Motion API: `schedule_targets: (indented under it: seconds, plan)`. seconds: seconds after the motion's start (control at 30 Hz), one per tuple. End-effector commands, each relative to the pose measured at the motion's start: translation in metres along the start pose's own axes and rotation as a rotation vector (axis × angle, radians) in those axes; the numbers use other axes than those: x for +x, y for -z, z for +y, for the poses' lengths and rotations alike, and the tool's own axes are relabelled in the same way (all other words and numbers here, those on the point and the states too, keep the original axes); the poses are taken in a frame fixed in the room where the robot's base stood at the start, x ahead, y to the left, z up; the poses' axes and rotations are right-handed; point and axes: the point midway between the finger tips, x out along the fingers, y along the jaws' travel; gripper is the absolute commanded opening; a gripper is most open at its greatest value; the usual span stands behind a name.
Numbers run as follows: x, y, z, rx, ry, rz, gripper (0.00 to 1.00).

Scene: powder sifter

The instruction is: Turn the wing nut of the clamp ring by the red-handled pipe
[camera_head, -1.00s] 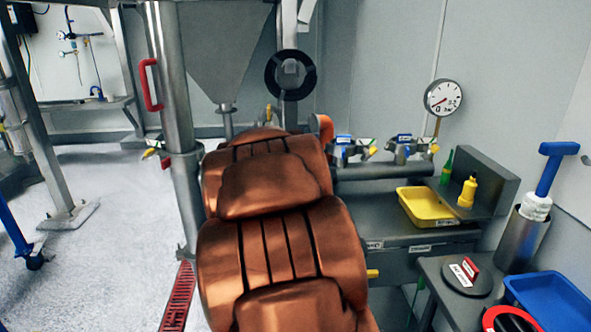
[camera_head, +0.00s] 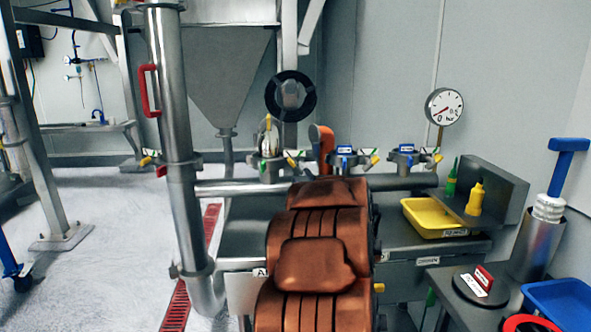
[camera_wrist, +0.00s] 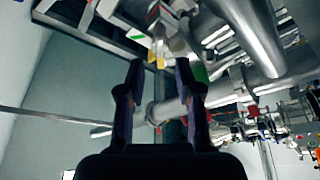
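The red-handled pipe (camera_head: 176,110) stands upright at the left of the head view, with its red handle (camera_head: 148,91) on the left side. A clamp ring (camera_head: 181,160) circles it below the handle. A yellow wing nut (camera_head: 147,161) sticks out at the ring's left, close to small green and red parts. In the wrist view my gripper (camera_wrist: 157,70) is open, its two dark fingers apart with no object held. A yellow part (camera_wrist: 154,60) shows near the fingertips; I cannot tell which clamp it belongs to. In the head view my gripper is hidden behind my brown arm.
Several clamps line a horizontal pipe (camera_head: 240,188) right of the upright pipe. A gauge (camera_head: 443,107), yellow tray (camera_head: 432,218) and blue tray (camera_head: 565,300) are at the right. Open floor (camera_head: 95,235) lies left of the upright pipe.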

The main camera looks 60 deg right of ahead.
Motion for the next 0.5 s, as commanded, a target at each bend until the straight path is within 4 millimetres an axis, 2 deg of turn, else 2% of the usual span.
schedule_targets:
  seconds: [0.5]
  plan:
    - [0.062, 0.001, 0.0, 0.0, 0.001, 0.0, 0.34]
